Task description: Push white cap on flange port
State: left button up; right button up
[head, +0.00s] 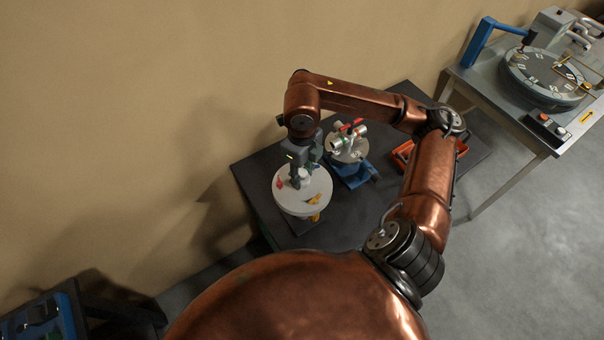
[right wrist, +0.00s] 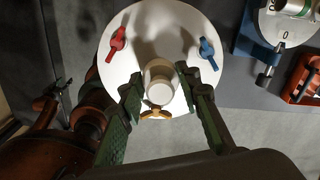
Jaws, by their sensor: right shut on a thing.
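My right gripper (head: 301,178) points down over a round white disc-topped vessel (head: 290,190). In the right wrist view, its green fingers (right wrist: 160,84) stand on either side of the short white cap (right wrist: 160,94) and are shut on it. The cap is above the middle of the disc (right wrist: 121,66), where a pale cylindrical flange port (right wrist: 158,71) shows behind it. I cannot tell whether the cap touches or sits over the port.
Red (right wrist: 118,40), blue (right wrist: 208,52) and yellow (right wrist: 155,107) handles stand around the disc. A valve assembly (head: 346,147) on a blue base (head: 352,174) stands beside it on the dark table (head: 250,165). An orange-red tray (head: 403,152) lies farther right.

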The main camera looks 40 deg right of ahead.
aim_at(302, 172)
jog(key=shift+f, duration=0.25)
jog(key=o, duration=1.2)
jog(key=shift+o, duration=0.2)
notch_tip(302, 172, up, 12)
jog(key=shift+r, duration=0.1)
